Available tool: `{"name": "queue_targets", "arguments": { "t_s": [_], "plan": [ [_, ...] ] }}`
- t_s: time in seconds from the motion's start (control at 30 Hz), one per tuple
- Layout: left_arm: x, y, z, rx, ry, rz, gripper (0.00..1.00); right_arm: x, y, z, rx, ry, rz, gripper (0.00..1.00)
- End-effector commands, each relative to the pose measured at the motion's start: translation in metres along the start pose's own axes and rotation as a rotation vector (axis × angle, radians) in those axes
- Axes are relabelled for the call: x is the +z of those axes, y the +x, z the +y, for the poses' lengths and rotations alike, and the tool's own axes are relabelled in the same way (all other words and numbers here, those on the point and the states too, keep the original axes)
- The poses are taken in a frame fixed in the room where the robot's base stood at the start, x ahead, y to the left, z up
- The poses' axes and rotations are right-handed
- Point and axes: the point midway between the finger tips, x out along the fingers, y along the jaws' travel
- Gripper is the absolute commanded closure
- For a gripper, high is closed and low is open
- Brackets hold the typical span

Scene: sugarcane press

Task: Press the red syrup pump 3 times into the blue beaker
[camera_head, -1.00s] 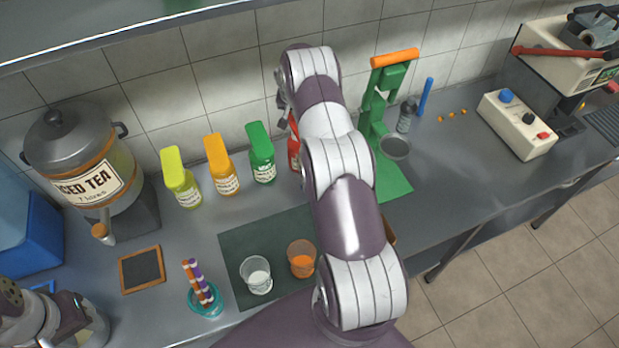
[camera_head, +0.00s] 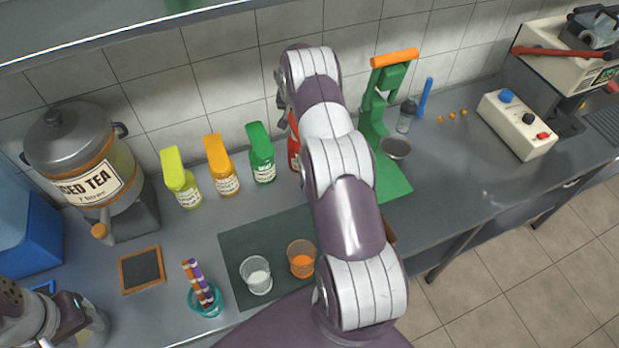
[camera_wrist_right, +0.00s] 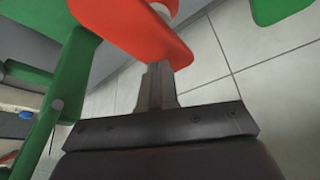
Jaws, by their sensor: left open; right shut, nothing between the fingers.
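The red syrup bottle (camera_head: 293,152) stands at the right end of the bottle row in the head view, mostly hidden behind my right arm. In the right wrist view its red pump head (camera_wrist_right: 150,30) fills the top middle. My right gripper (camera_wrist_right: 158,72) is shut and empty, its fingertips right at the pump head's underside or edge in the picture; I cannot tell whether they touch. In the head view this gripper is hidden by its arm. My left gripper (camera_head: 72,318) is open at the lower left, away from the bottles. I cannot make out a blue beaker; my right arm covers part of the mat.
Yellow (camera_head: 182,180), orange (camera_head: 222,168) and green (camera_head: 262,155) pump bottles stand left of the red one. A dark mat (camera_head: 240,238) bears a white-filled beaker (camera_head: 257,276) and an orange one (camera_head: 301,260). A green press (camera_head: 375,110) stands to the right.

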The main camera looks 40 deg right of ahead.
Motion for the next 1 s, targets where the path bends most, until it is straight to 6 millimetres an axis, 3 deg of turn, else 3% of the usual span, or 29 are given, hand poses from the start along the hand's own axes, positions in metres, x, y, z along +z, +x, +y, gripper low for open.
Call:
{"name": "queue_targets", "arguments": {
  "t_s": [0.37, 1.0],
  "plan": [
    [0.000, 0.001, 0.000, 0.000, 0.000, 0.000, 0.57, 0.000, 0.001, 0.000, 0.000, 0.000, 0.000, 1.00],
    [0.003, 0.023, 0.000, 0.000, 0.000, 0.000, 0.57, 0.008, 0.020, 0.000, 0.000, 0.000, 0.000, 1.00]
  ]
}}
